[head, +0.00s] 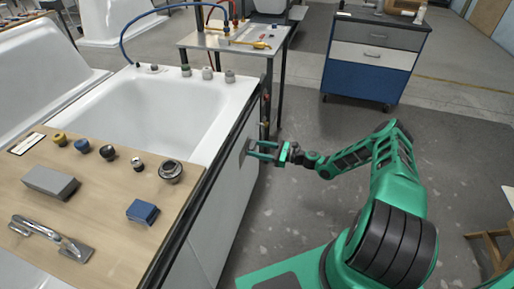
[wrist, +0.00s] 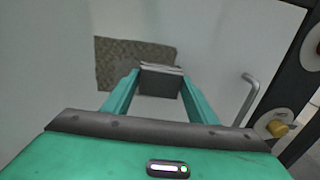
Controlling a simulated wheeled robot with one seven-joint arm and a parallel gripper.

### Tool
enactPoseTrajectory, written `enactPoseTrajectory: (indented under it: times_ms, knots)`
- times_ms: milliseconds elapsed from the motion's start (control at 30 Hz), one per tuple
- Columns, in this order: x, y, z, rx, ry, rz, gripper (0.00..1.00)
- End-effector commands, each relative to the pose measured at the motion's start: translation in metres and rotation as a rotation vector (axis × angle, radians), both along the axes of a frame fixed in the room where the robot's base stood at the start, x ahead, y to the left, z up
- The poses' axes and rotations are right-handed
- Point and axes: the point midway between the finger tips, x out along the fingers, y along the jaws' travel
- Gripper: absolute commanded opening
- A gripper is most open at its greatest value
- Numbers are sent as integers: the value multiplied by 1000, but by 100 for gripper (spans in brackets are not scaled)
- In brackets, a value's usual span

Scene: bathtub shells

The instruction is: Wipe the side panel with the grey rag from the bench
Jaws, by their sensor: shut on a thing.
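My gripper (head: 262,150) is beside the tub's white side panel (head: 222,205), pointing at it from the right. In the wrist view its green fingers (wrist: 160,80) are shut on a folded grey rag (wrist: 161,84). A rough, brown-grey rectangular patch (wrist: 113,62) lies on the pale side panel (wrist: 60,90) behind the rag and reaches out to its left. The rag overlaps part of the patch in the picture. I cannot tell whether the rag touches the panel. In the head view, a small grey area shows at the fingertips, too small to make out.
The wooden bench top (head: 100,190) holds a grey block (head: 50,182), a blue block (head: 142,211), a metal handle (head: 50,238) and several round fittings. A bent metal handle (wrist: 248,95) and dark post (wrist: 295,90) stand right of my gripper. A blue cabinet (head: 372,60) stands behind.

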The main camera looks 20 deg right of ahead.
Motion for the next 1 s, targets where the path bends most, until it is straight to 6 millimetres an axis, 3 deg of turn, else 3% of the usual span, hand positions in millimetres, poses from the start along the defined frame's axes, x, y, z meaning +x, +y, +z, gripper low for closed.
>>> enactPoseTrajectory:
  times_ms: [1000]
  knots:
    - [-39,31,0,1,1,0,35]
